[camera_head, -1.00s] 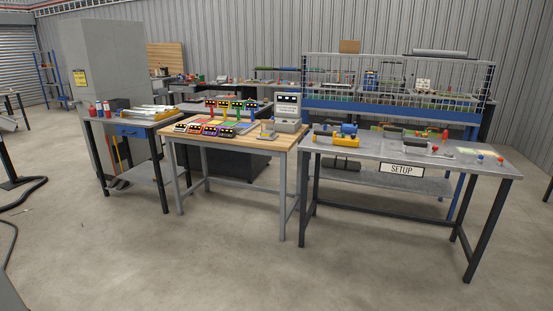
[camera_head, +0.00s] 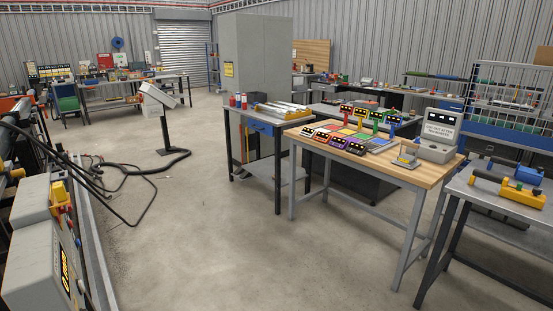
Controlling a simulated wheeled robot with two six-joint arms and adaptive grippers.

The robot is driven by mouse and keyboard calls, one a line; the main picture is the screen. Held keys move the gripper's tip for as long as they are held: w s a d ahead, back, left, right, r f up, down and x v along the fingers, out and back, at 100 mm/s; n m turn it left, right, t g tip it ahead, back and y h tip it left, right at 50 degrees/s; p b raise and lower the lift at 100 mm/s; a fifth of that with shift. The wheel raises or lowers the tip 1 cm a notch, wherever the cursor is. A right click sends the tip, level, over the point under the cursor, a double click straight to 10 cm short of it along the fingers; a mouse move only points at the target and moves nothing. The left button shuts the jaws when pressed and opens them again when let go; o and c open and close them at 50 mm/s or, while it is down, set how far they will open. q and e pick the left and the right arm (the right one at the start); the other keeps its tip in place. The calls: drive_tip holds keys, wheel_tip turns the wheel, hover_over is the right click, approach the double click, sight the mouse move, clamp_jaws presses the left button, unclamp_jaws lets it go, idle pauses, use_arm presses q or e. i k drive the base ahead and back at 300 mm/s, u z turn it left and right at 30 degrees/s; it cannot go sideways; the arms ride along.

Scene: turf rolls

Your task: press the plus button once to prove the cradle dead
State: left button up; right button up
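No plus button can be made out. A grey pedestal console (camera_head: 158,97) with a sloped top stands on a dark post left of centre. At the near left is a grey control box (camera_head: 38,245) with a lit yellow display, a yellow part and a red part on it. A machine frame with rollers and cables (camera_head: 14,118) runs along the left edge; I cannot tell if it is the cradle. Neither of my grippers is in view.
A wooden-topped table (camera_head: 420,172) with coloured devices and a grey display unit (camera_head: 440,134) stands right of centre. A metal bench (camera_head: 505,210) is at the right edge. Black cables (camera_head: 125,172) lie on the floor at left. The concrete floor (camera_head: 185,235) in the middle is clear.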

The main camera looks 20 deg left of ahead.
sight(81, 283)
drive_tip(key=u, duration=1)
drive_tip(key=i, duration=0.8)
drive_tip(key=u, duration=1.1)
drive_tip(key=i, duration=0.35)
drive_tip(key=u, duration=0.25)
